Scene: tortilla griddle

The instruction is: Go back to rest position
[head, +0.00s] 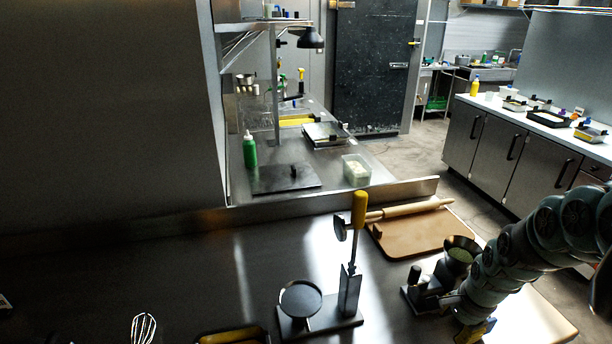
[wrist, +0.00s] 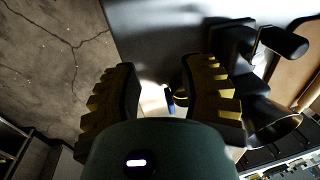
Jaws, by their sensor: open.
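My gripper (wrist: 160,88) is open in the wrist view, its two black fingers with yellow ridged pads apart and nothing held between them. In the head view my arm comes in from the right, and a yellow part of my gripper (head: 474,331) shows low at the right, by the counter's front right. A dark device with a metal cup (head: 460,252) stands right behind it. The device's dark body also shows beside the right finger in the wrist view (wrist: 232,38). Whether they touch I cannot tell.
A press with a yellow handle (head: 359,208) stands on the steel counter (head: 200,275). A brown board (head: 425,232) carries a rolling pin (head: 408,209). The counter's left middle is clear.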

